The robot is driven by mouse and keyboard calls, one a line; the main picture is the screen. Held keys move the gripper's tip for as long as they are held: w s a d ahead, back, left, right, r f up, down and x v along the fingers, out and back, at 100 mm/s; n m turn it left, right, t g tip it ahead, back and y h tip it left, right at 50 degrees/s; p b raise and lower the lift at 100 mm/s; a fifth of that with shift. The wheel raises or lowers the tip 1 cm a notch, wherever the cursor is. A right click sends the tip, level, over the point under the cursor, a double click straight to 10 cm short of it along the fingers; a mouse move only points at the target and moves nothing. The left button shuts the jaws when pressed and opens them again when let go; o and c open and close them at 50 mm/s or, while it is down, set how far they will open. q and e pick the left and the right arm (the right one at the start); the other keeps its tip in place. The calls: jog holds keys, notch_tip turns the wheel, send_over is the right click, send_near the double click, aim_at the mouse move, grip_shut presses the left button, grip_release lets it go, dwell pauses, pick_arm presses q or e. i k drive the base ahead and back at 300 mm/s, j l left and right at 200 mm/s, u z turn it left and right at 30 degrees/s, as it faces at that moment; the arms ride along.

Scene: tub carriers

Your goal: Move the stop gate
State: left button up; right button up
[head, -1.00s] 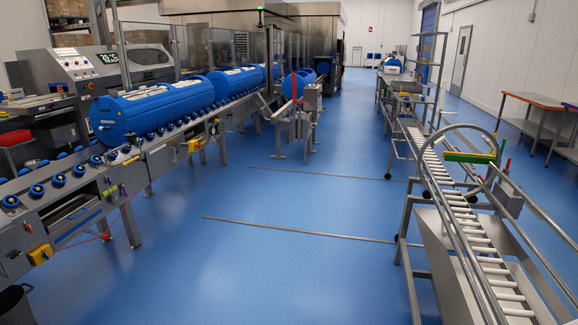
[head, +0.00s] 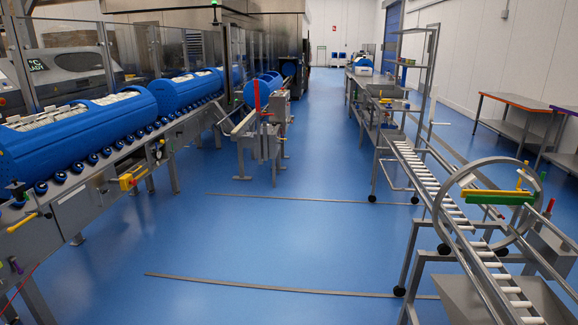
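Neither of my grippers is in view. I cannot tell for sure which part is the stop gate. A red upright bar (head: 257,95) stands on a steel frame (head: 262,146) beside the far part of the left roller conveyor (head: 85,190). On the right roller conveyor (head: 452,212), a green bar (head: 500,199) with yellow parts lies across a steel ring (head: 447,193). A small red-tipped post (head: 549,207) stands to its right. Large blue tubs (head: 80,130) rest on the left conveyor.
A wide blue floor aisle (head: 280,240) is clear between the conveyors. Thin metal strips (head: 270,289) cross it at floor level. Clear panels (head: 75,60) stand behind the left conveyor. Steel tables (head: 515,115) stand at the right wall.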

aim_at(255, 82)
jog(key=i+z, duration=0.2)
jog(key=i, duration=1.8)
